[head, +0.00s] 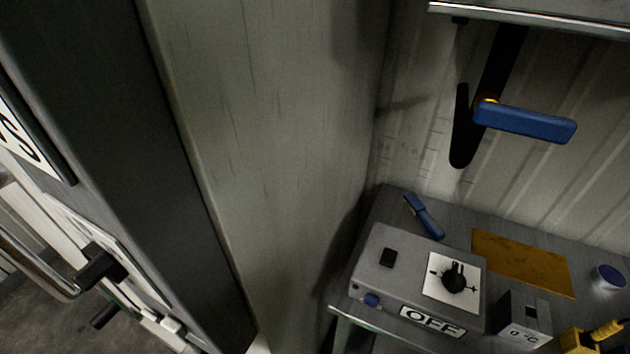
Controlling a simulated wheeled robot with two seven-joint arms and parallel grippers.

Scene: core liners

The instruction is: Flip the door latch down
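A lever with a blue handle (525,122) is mounted at the upper right, in front of the ribbed wall. Its handle points right and tilts slightly down in the picture. It joins a dark plate (503,62) at a small brass-coloured pivot. I cannot tell for sure whether this lever is the door latch. At the lower left, a chrome bar (38,262) and black fittings (100,268) show beside a white panel; I cannot tell exactly what they belong to. I make out neither of my grippers in the head view.
A grey table at the lower right holds a control box (408,278) marked OFF, a blue-handled tool (424,217), a brown board (522,262), a small 0 °C box (523,320) and a blue-topped cup (609,278). A tall grey panel (255,140) fills the middle.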

